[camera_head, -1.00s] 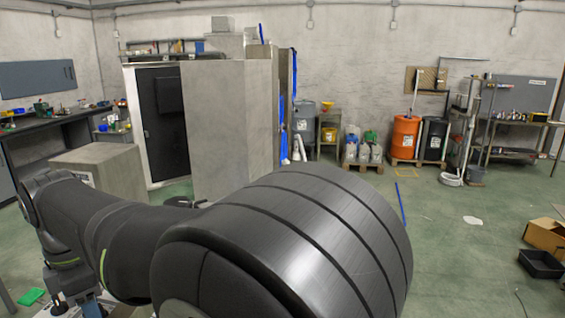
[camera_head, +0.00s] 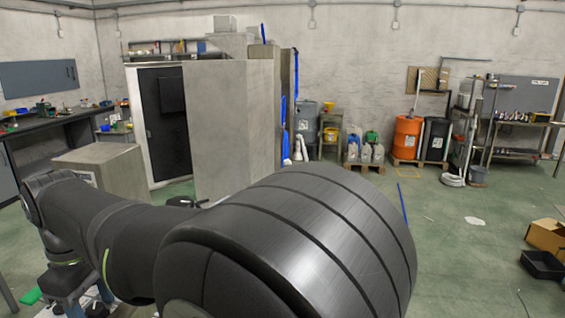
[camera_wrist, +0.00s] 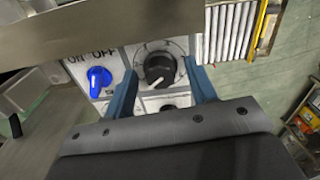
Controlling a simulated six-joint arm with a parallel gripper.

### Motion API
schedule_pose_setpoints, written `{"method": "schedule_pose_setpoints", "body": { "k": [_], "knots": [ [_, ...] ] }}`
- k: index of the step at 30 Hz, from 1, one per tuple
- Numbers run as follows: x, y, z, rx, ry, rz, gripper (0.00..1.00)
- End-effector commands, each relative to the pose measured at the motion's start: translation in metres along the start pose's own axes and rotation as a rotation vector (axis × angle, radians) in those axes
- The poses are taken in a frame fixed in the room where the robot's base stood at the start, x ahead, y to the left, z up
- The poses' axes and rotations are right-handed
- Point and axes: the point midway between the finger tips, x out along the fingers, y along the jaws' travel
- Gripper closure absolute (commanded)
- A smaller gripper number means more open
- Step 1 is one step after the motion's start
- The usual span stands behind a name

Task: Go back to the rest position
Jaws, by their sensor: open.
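In the wrist view, my gripper (camera_wrist: 160,70) has two blue fingers standing apart with nothing between their pads that I can see held. A round black knob (camera_wrist: 157,66) with a white pointer is on a light panel (camera_wrist: 112,58), framed between the fingers. Whether the fingers reach down around it or hover above it I cannot tell. A blue switch (camera_wrist: 98,80) beside ON and OFF labels is left of the left finger. In the head view, my large dark arm links fill the foreground, and I cannot make out the gripper.
A grey metal plate edge (camera_wrist: 75,25) crosses the top left of the wrist view, close to the fingers. In the head view, a grey cabinet (camera_head: 232,130) stands behind my arm. A cardboard box (camera_head: 546,236) and black tray (camera_head: 542,265) lie at right; green floor nearby is open.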

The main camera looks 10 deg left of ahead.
Motion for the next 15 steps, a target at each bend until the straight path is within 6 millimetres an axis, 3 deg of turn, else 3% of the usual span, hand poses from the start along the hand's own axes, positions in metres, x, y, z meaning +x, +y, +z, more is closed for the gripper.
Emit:
{"method": "schedule_pose_setpoints", "body": {
  "k": [15],
  "knots": [
    [0.0000, -0.0005, -0.0001, 0.411, 0.000, 0.000, 0.48]
  ]
}}
